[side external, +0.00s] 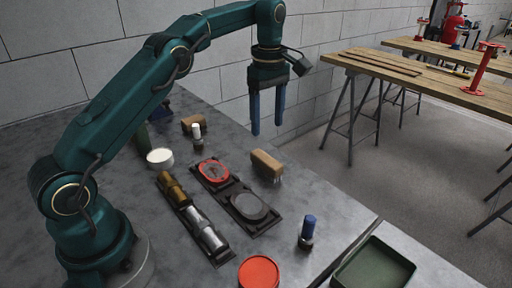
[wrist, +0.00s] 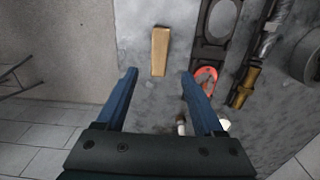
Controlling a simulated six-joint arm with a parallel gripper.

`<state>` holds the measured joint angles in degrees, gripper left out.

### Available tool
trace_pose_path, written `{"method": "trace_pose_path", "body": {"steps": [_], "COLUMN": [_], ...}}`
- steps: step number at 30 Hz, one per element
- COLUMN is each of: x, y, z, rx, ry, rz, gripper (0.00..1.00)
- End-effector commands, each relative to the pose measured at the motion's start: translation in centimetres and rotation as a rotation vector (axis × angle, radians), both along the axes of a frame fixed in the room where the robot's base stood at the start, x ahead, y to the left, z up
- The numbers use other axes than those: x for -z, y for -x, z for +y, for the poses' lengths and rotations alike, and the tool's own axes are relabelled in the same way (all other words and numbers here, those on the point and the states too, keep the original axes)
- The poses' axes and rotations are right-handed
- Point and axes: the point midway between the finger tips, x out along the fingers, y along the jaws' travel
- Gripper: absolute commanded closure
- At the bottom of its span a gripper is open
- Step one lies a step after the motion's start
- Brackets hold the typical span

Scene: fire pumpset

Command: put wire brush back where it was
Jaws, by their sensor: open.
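A wooden block with pale bristles under it, which looks like the wire brush (side external: 265,162), lies on the grey worktop near its back edge. It shows in the wrist view as a narrow wooden bar (wrist: 160,50), ahead of the fingertips and roughly centred between them. My gripper (side external: 267,128) is open and empty, fingers pointing down, raised above the worktop and apart from the brush. In the wrist view my gripper (wrist: 158,74) shows two blue fingers spread wide. Another brown block (side external: 190,122) lies further left; I cannot tell exactly what it is.
A black tray (side external: 240,225) holds a red ring and a grey disc beside the brush. A rack (side external: 223,252) holds brass and silver fittings. A white-topped piece (side external: 196,133), white tub (side external: 160,158), red lid (side external: 258,272), blue-topped piece (side external: 308,230) and green tray (side external: 375,265) stand around.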

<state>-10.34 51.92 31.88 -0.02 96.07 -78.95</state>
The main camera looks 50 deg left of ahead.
Motion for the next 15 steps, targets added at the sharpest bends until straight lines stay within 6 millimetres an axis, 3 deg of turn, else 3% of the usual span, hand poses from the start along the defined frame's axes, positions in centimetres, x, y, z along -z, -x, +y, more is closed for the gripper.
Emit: {"method": "trace_pose_path", "body": {"steps": [7,15], "x": [-4.1,-8.0], "y": [2.0,7.5], "z": [-1.5,-3.7], "rx": [0.237,0.642], "ry": [-0.022,-0.09], "rz": [-0.077,-0.195], "gripper": [0.3,0.3]}}
